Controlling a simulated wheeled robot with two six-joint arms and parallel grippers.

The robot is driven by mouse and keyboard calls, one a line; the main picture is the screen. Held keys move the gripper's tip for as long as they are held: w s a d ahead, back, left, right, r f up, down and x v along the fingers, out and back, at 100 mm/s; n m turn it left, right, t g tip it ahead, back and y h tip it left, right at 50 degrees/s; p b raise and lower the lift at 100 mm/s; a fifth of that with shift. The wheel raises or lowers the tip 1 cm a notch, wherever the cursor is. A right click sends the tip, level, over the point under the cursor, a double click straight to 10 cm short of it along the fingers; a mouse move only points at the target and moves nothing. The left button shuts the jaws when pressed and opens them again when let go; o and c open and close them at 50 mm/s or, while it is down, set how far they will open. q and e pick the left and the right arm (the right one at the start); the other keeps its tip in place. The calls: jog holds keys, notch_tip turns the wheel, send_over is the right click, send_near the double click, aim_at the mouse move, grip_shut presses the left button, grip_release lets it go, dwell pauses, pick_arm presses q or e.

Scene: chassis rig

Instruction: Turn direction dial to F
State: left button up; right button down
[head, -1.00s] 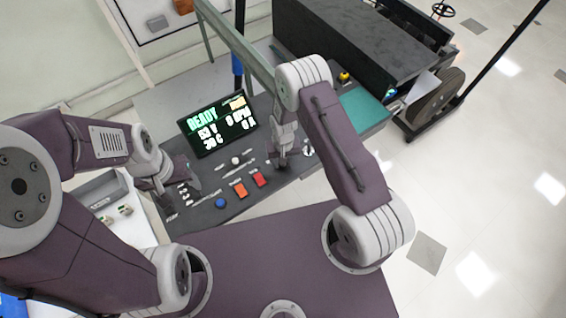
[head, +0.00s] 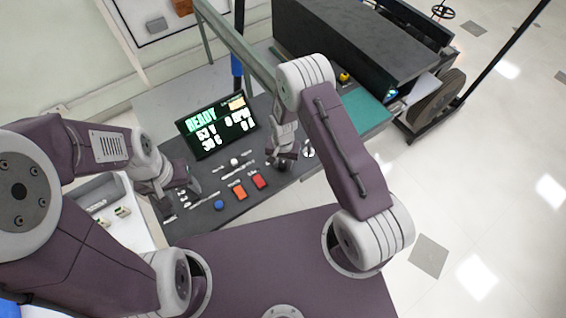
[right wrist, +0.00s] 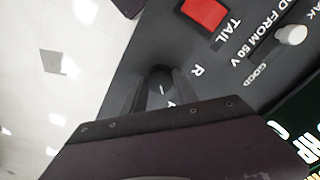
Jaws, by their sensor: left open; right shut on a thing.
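The direction dial (right wrist: 160,76) is a dark round knob with a short white line, seen in the right wrist view. My right gripper (right wrist: 160,88) has one finger on each side of it and is shut on it. A white letter R (right wrist: 196,71) is printed to the right of the dial; another mark near the fingers is partly covered. No F can be made out. In the head view my right gripper (head: 284,160) is at the right part of the console and hides the dial. My left gripper (head: 180,197) is open over the console's left end.
The console (head: 205,219) carries a READY display (head: 217,126), a blue button (head: 219,205), an orange switch (head: 239,191) and a red switch (head: 259,180). A red switch (right wrist: 204,12) and a white knob (right wrist: 291,34) lie near the dial in the wrist view.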

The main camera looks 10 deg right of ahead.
aim_at(283, 165)
jog(key=c, duration=0.9)
grip_release()
jog(key=shift+r, duration=0.1)
jog(key=shift+c, duration=0.2)
notch_tip(283, 165, up, 9)
jog(key=b, duration=0.1)
jog(key=shift+b, duration=0.3)
